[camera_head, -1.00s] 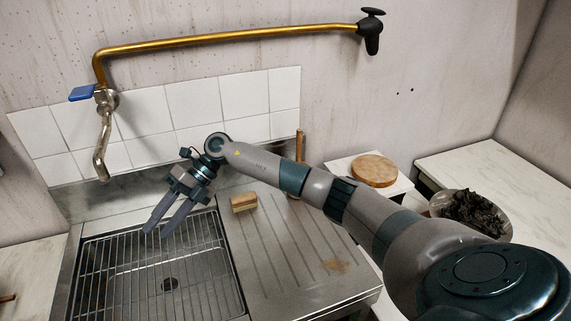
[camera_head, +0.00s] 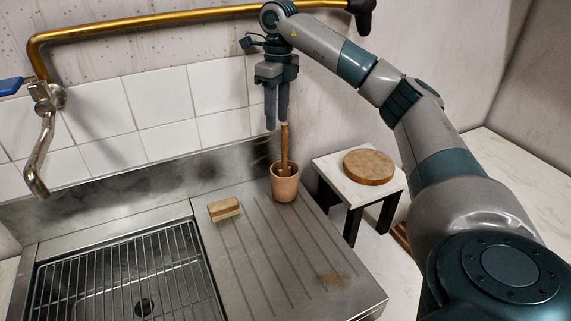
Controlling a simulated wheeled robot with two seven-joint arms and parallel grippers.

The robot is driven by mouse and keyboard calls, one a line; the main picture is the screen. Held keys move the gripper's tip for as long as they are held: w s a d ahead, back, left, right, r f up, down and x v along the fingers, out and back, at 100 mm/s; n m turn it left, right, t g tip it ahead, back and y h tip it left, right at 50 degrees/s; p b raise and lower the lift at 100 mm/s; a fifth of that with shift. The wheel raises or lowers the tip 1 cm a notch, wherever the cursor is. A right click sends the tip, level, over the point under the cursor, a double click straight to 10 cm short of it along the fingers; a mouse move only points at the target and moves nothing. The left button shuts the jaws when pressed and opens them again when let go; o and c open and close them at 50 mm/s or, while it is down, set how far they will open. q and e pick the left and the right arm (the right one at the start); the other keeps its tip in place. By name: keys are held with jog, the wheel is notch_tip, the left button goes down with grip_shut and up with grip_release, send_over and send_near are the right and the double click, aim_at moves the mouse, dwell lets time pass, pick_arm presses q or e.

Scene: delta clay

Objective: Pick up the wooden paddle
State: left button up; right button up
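A thin wooden handle (camera_head: 284,150), which appears to be the wooden paddle, stands nearly upright in a terracotta cup (camera_head: 285,187) at the back right of the steel drainboard. Its lower end is hidden inside the cup. My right gripper (camera_head: 277,125) points straight down over the handle's top. Its two fingers are apart with a gap between them. The right finger overlaps the top of the handle in the picture; I cannot tell whether they touch. My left gripper is not in view.
A wooden brush (camera_head: 224,208) lies on the drainboard (camera_head: 265,265), left of the cup. A sink with a wire rack (camera_head: 120,285) is at left. A round wooden board (camera_head: 369,167) rests on a small stool at right. A brass pipe (camera_head: 150,28) runs along the wall.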

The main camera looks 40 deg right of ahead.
jog(key=shift+s+d+r+h, duration=0.3)
jog(key=shift+s+d+r, duration=0.1)
jog(key=shift+d+r, duration=0.2)
jog(key=shift+w+f, duration=0.1)
jog(key=shift+f, duration=0.15)
